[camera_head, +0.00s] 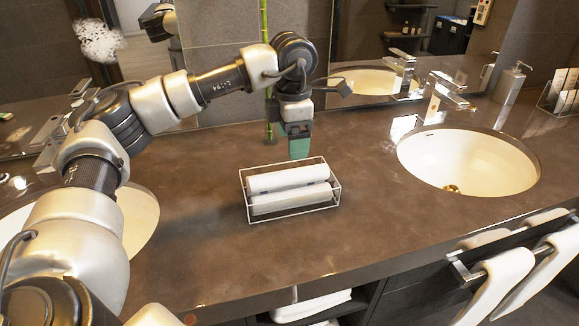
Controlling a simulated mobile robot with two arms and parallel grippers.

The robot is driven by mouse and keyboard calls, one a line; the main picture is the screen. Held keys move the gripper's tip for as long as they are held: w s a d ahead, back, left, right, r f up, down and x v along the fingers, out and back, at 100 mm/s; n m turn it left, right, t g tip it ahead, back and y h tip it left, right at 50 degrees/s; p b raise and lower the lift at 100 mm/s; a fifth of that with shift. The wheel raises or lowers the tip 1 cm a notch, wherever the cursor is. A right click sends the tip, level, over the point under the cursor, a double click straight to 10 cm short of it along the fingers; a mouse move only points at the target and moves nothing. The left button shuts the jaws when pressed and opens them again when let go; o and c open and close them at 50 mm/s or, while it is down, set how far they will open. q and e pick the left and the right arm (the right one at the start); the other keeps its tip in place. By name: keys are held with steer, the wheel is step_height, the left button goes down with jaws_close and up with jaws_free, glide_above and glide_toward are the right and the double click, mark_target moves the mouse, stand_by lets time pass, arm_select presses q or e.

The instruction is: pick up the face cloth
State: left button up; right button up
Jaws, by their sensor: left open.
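Two rolled white face cloths lie side by side in a small, thin-framed tray (250,214) on the brown counter. The back roll (287,180) is partly overlapped by the front roll (292,199). My left gripper (299,153) points down just behind the tray's back edge in the picture, apart from the cloths. It is open, with greenish fingers seen nearly edge-on, and nothing shows between them. Its exact height above the counter is hard to tell. My right gripper is not in view.
A white sink (468,160) with a chrome faucet (441,95) is at the right; another sink (140,222) is partly behind my left arm. A soap dispenser (510,82) stands at the back right. Towels (497,285) hang at the front right. Counter around the tray is clear.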

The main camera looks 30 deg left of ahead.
mark_target(289, 171)
arm_select(q)
steer(key=f, duration=0.3)
steer(key=shift+s+d+f, duration=0.15)
steer(key=shift+s+f, duration=0.2)
steer(key=shift+f, duration=0.4)
steer(key=f, duration=0.3)
steer(key=a+f+p, duration=0.1)
steer(key=f, duration=0.1)
steer(key=shift+w, duration=0.15)
steer(key=shift+f, duration=0.25)
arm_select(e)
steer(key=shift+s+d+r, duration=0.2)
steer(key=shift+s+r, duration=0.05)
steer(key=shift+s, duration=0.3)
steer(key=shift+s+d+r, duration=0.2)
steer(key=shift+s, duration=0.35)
arm_select(q)
steer(key=shift+c, duration=0.4)
steer(key=shift+c, duration=1.2)
steer(key=c, duration=0.7)
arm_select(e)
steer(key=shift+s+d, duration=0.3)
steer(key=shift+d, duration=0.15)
